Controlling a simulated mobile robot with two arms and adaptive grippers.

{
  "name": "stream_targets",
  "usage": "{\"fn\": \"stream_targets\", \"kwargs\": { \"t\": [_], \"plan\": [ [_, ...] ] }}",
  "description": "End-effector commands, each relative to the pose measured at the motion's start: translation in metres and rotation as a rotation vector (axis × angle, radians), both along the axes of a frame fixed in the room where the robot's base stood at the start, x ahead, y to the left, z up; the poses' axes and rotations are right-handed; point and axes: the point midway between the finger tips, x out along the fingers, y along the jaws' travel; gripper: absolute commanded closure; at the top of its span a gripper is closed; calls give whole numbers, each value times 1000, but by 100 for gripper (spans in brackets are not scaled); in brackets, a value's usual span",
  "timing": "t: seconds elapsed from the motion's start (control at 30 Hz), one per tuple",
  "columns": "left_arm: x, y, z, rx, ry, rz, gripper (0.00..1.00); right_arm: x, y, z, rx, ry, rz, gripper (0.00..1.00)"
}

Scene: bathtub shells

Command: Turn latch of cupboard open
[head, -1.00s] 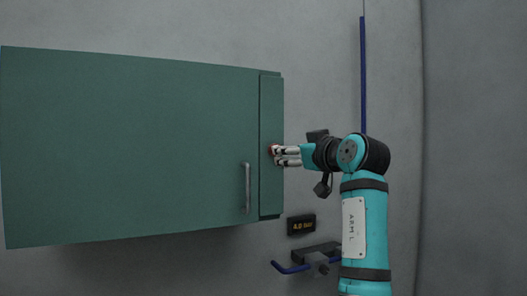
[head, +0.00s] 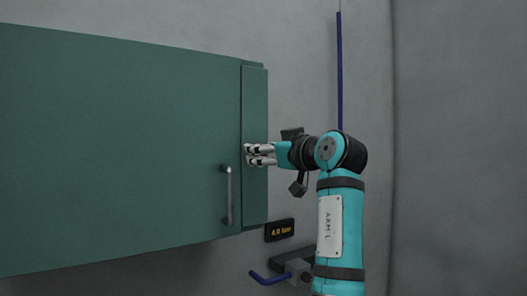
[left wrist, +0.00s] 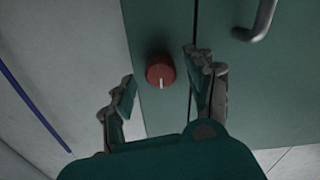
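The green cupboard (head: 120,150) hangs on the wall at the left of the head view, with its door shut. A grey bar handle (head: 228,195) is on the door, also seen in the left wrist view (left wrist: 262,18). The latch, a round red knob with a white mark (left wrist: 160,71), sits on the narrow side strip (head: 255,110). In the head view the knob is hidden behind the fingers. My left gripper (head: 248,154), on the arm marked ARM L, is at the strip. In the left wrist view this gripper (left wrist: 162,76) is open, its fingers apart on either side of the knob. My right gripper is not in view.
A thin blue vertical bar (head: 339,70) runs up the wall behind the arm. The wall at far right is bare.

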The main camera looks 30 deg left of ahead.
Motion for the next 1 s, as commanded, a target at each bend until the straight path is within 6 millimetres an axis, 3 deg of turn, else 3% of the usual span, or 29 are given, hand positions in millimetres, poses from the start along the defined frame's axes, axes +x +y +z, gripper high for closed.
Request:
{"fn": "stream_targets", "kwargs": {
  "t": [0.03, 0.43, 0.77, 1.0],
  "plan": [
    [0, 0, 0, 0, 0, 0, 49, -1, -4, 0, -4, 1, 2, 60],
    [0, 1, 0, 0, 0, 0, 100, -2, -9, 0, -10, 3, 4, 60],
    [0, 1, 0, 20, 46, 2, 100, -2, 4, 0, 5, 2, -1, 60],
    [0, 1, 1, 79, 184, 3, 100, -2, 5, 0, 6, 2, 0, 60]
  ]
}}
